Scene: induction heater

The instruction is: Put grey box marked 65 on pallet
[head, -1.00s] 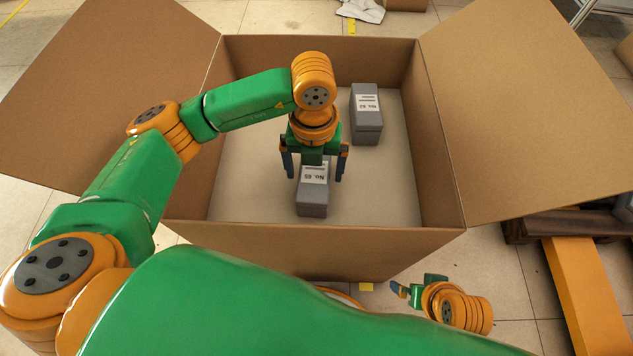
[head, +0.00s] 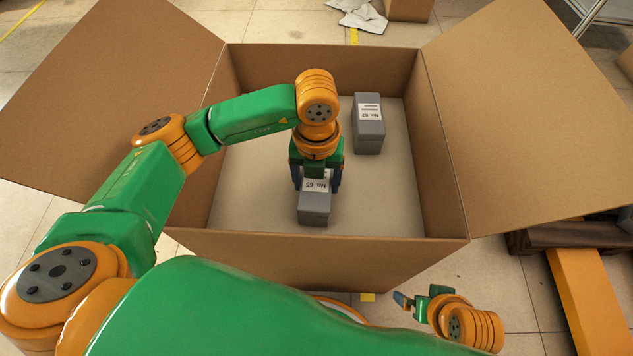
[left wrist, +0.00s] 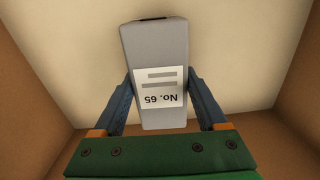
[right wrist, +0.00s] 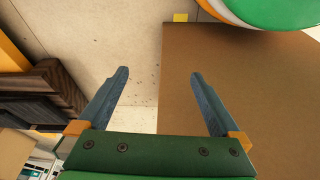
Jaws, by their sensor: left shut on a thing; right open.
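The grey box marked 65 (head: 315,207) stands inside the large open cardboard box. It also shows in the left wrist view (left wrist: 155,50), with its white "No. 65" label between the fingers. My left gripper (head: 317,186) is shut on it, one finger on each side. The pallet is the dark wooden one (head: 570,235), partly seen at the right edge of the head view; dark wood (right wrist: 45,95) also shows at the left of the right wrist view. My right gripper (head: 405,300) is open and empty, outside the cardboard box near its front right corner.
A second grey box, marked 62 (head: 369,135), stands at the back right inside the cardboard box (head: 330,255). The cardboard box's walls surround my left gripper and its side flaps spread outward. An orange beam (head: 590,300) lies at the lower right.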

